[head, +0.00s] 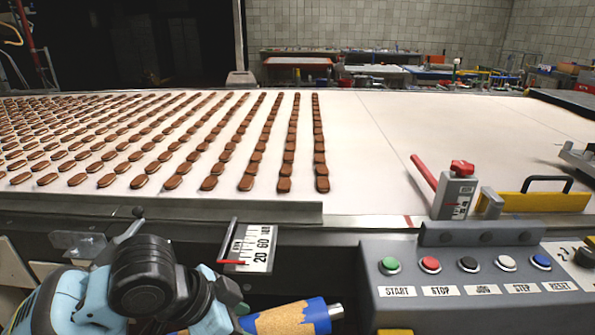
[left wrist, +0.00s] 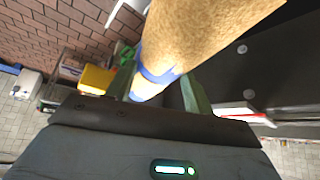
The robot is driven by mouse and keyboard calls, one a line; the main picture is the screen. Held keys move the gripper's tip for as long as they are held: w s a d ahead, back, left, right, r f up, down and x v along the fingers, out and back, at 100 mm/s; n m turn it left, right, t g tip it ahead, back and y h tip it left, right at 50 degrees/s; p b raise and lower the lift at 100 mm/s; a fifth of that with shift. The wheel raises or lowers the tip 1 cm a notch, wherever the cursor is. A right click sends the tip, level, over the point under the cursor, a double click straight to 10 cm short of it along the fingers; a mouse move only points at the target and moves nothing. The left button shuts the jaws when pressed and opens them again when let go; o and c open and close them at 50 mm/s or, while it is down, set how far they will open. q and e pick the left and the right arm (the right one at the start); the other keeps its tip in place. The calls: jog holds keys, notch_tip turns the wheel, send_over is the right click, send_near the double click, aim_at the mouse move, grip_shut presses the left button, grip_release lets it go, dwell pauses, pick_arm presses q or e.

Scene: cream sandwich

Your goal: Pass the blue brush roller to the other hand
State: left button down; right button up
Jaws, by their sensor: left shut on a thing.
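The blue brush roller (head: 285,320) shows at the bottom of the head view, with a tan, rough sleeve, blue bands and a pale end pointing right. My left gripper (head: 232,303) is at its left end, in front of the conveyor; its fingers are partly cut off by the frame's lower edge. In the left wrist view the roller (left wrist: 205,38) stands up between the green fingers of my left gripper (left wrist: 160,92), which is shut on its blue-banded end. My right gripper is in neither view.
A white conveyor (head: 390,150) with rows of brown cookies (head: 250,160) lies ahead. A grey control panel (head: 470,272) with coloured buttons is at the lower right. A scale plate with a red-handled lever (head: 250,247) stands close above the roller.

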pick_arm(q)
jog(key=s+d+r+n, duration=0.1)
jog(key=s+r, duration=0.5)
jog(key=shift+d+r+n+t, duration=0.2)
jog(key=shift+d+n+t, duration=0.1)
jog(key=shift+t, duration=0.1)
